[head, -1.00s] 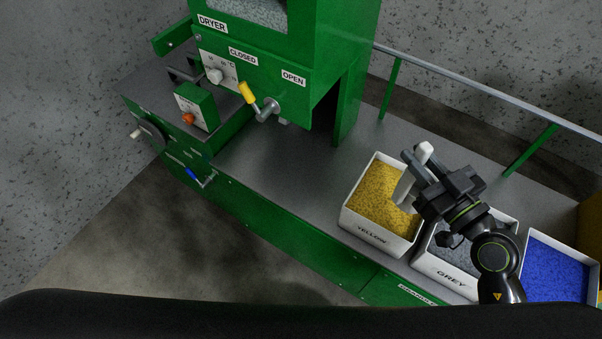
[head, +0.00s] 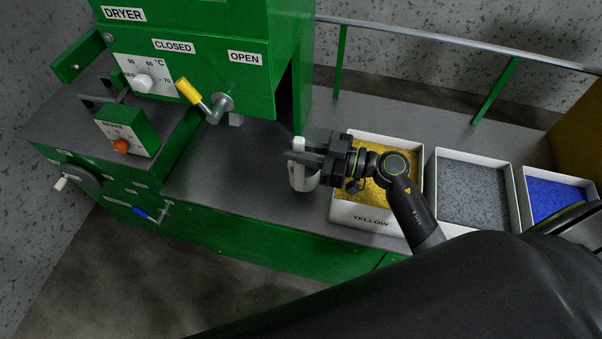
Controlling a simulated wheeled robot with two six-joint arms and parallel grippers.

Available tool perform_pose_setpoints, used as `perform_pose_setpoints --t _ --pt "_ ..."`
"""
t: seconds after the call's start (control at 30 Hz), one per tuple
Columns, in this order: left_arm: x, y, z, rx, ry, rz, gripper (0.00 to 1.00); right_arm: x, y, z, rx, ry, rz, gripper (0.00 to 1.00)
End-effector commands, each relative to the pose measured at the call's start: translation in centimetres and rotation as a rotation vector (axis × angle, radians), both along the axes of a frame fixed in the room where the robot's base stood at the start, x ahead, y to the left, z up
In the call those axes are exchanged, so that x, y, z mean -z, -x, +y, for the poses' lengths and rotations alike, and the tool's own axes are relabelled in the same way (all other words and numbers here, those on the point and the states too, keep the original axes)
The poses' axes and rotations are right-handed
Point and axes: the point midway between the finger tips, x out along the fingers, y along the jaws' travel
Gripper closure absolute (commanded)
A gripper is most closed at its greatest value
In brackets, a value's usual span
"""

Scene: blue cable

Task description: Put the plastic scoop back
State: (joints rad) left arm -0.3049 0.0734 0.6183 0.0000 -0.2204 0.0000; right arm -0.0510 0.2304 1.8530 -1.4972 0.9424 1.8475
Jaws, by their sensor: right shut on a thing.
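The white plastic scoop (head: 299,179) is in my right gripper (head: 305,158), left of the yellow bin (head: 362,217) and over the grey bench top. The gripper is shut on it, with its fingers pointing left. The scoop's upper end shows above the fingers and its wider part hangs below them. I cannot tell whether it touches the bench, or what is inside it. My left gripper does not show.
The grey bin (head: 474,190) and the blue bin (head: 556,190) stand right of the yellow one. The green dryer (head: 190,60) with its yellow-handled lever (head: 189,91) rises at the left. A rail (head: 450,53) runs behind. Bench top (head: 235,165) below the dryer is clear.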

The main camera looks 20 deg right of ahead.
Motion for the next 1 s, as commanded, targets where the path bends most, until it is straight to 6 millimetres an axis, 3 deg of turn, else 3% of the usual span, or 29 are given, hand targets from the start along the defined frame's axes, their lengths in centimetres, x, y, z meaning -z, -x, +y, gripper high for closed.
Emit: perform_pose_setpoints --t 0.4,0.8,0.83,1.0 --pt "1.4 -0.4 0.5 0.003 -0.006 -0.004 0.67 5.1 0.0 0.0 0.001 -0.001 0.001 1.0" --pt "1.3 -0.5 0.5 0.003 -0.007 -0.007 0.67 5.5 0.0 0.0 0.001 0.0 0.0 1.0" --pt "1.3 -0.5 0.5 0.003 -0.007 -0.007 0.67 5.5 0.0 0.0 0.001 0.001 -0.001 0.78" --pt "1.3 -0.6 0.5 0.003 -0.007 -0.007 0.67 5.5 0.0 0.0 0.001 0.001 -0.001 0.6"
